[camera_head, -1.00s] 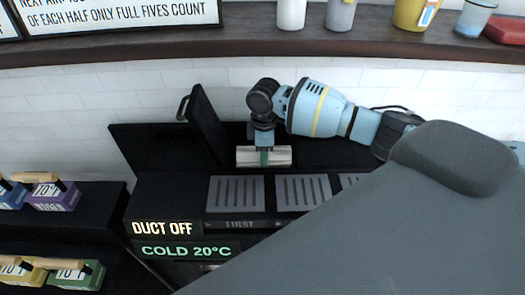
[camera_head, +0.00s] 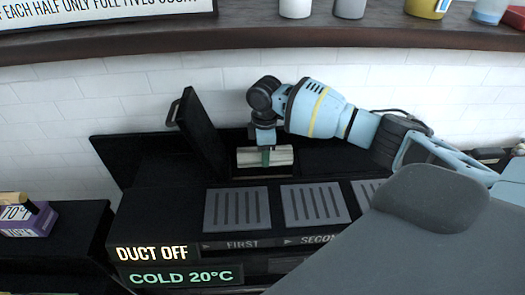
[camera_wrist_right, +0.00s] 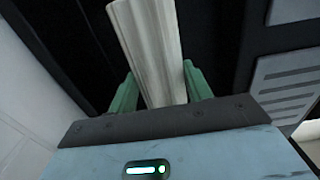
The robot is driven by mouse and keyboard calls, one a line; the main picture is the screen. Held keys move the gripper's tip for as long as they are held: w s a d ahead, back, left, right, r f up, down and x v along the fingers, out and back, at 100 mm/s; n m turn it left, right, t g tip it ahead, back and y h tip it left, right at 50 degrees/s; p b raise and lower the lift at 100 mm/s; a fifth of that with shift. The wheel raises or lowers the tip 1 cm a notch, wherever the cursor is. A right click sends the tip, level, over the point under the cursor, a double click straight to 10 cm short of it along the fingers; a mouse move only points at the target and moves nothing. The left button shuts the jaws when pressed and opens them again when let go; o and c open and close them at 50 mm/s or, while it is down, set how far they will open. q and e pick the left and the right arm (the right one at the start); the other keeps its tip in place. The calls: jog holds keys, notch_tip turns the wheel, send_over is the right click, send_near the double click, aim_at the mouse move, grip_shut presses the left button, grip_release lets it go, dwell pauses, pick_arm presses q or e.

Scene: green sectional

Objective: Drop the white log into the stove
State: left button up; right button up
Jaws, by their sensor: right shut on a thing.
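My right gripper (camera_head: 266,157) is shut on the white log (camera_head: 284,157), a pale, ridged piece held level over the dark rear opening of the black stove (camera_head: 150,205). The stove's lid (camera_head: 203,132) stands raised just left of the log. In the right wrist view, the log (camera_wrist_right: 150,45) sits between the green fingers of the gripper (camera_wrist_right: 161,90), with dark surfaces beyond it. I cannot tell whether the log touches the stove. My left gripper is not in view.
Grey slotted plates (camera_head: 237,208) lie on the stove's top in front of the log. A sign panel (camera_head: 175,278) reads COLD 20°C. A purple box (camera_head: 32,218) sits at the left. A shelf (camera_head: 250,40) with containers runs along the white wall behind.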

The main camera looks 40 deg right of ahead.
jog(key=shift+f, duration=1.2)
jog(key=o, duration=1.2)
jog(key=shift+o, duration=0.2)
jog(key=shift+r, duration=3.9)
